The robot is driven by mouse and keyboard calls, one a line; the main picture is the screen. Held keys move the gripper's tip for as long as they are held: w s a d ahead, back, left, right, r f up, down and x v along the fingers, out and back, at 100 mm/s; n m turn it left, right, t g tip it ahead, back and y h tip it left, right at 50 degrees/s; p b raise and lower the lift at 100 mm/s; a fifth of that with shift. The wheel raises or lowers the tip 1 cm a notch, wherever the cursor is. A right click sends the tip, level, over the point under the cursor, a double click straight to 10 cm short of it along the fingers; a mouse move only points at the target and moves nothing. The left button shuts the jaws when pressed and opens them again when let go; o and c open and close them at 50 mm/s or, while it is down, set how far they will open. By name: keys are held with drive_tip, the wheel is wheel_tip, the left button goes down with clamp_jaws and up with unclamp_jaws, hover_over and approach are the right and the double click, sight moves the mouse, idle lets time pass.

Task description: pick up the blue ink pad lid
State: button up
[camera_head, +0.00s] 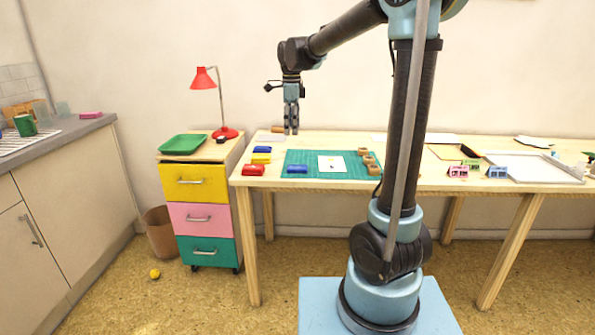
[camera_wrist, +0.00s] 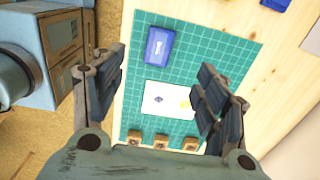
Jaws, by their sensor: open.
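A blue ink pad (camera_head: 297,170) lies on the green cutting mat (camera_head: 313,159), near its front left corner. In the wrist view this blue pad (camera_wrist: 159,46) shows a pale mark on its top; I cannot tell whether its lid is separate. A second blue block (camera_head: 262,149) lies off the mat at the back left, and its edge shows in the wrist view (camera_wrist: 275,4). My gripper (camera_head: 291,131) points down, open and empty, above the back of the mat. In the wrist view, the blue pad appears between and beyond my open fingers (camera_wrist: 160,64).
A white card (camera_head: 331,163) and several wooden stamps (camera_head: 367,159) lie on the mat. Yellow (camera_head: 261,158) and red (camera_head: 253,170) pads sit left of it. A red lamp (camera_head: 205,78) and green tray (camera_head: 182,144) stand on the drawer cabinet.

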sight(293, 167)
wheel_tip(293, 167, down, 16)
drive_tip(key=shift+w+d+r, duration=0.1)
drive_tip(key=shift+r, duration=0.15)
idle(0.5)
drive_tip(key=c, duration=0.9)
